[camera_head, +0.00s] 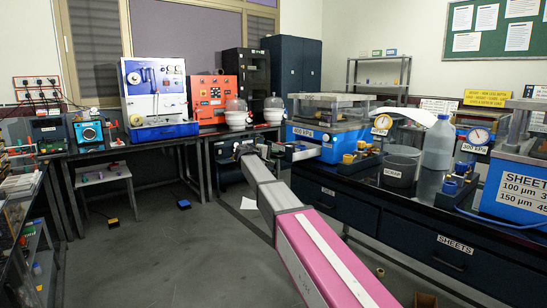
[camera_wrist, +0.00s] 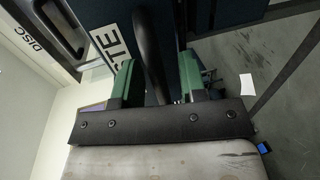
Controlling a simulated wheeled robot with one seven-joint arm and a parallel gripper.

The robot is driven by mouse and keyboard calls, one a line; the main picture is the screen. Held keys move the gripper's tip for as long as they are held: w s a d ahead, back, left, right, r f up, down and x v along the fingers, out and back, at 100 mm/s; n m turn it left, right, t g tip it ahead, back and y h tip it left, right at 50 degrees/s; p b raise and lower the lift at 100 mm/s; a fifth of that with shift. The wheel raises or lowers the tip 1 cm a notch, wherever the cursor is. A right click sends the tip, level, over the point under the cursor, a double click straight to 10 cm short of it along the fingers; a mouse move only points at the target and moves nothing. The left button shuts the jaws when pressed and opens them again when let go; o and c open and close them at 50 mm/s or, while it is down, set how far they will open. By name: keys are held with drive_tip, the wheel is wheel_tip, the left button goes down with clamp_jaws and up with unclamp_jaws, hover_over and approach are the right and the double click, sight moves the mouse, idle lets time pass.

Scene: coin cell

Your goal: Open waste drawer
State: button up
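The waste drawer front (camera_wrist: 185,14) is dark blue in the wrist view, with a white label (camera_wrist: 108,45) on which the letters "TE" show. A dark bar handle (camera_wrist: 148,45) runs between the two green fingers of my gripper (camera_wrist: 158,80). The fingers are apart, and a gap shows between the handle and the right finger; contact with the left finger cannot be told. In the head view my gripper (camera_head: 243,148) is at the end of my pink and grey arm, by the far bench corner. The waste drawer cannot be made out there.
Another drawer handle (camera_wrist: 62,28) and a "DISC" label (camera_wrist: 35,44) lie at the wrist view's upper left. In the head view, a "SHEETS" drawer (camera_head: 440,256) is in the right bench (camera_head: 400,218). The middle floor (camera_head: 185,240) is mostly clear.

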drive_tip(key=v, duration=1)
drive_tip(key=shift+s+a, duration=0.25)
drive_tip(key=shift+a, duration=0.05)
drive_tip(key=shift+r, duration=0.1)
drive_tip(key=s+d+f+m+g+y, duration=0.1)
drive_tip(key=s+d+f+g+y, duration=0.1)
drive_tip(key=s+d+f, duration=0.5)
drive_tip(key=s+d+f+g+y, duration=0.1)
drive_tip(key=s+d+f, duration=0.25)
drive_tip(key=f, duration=0.65)
drive_tip(key=s+d+f+m+g+y, duration=0.1)
drive_tip(key=s+d+f+g+y, duration=0.1)
drive_tip(key=s+d+f, duration=0.4)
drive_tip(key=s+d+f+m+g+y, duration=0.2)
drive_tip(key=s+d+f+y, duration=0.1)
drive_tip(key=s+f, duration=0.6)
drive_tip(key=s+d+f+m+g+y, duration=0.2)
drive_tip(key=s+d+f+m+y, duration=0.1)
drive_tip(key=s+f, duration=0.6)
drive_tip(key=s+d+y, duration=0.1)
drive_tip(key=s, duration=0.3)
drive_tip(key=shift+s+y, duration=0.2)
drive_tip(key=shift+y, duration=0.1)
drive_tip(key=shift+w, duration=0.1)
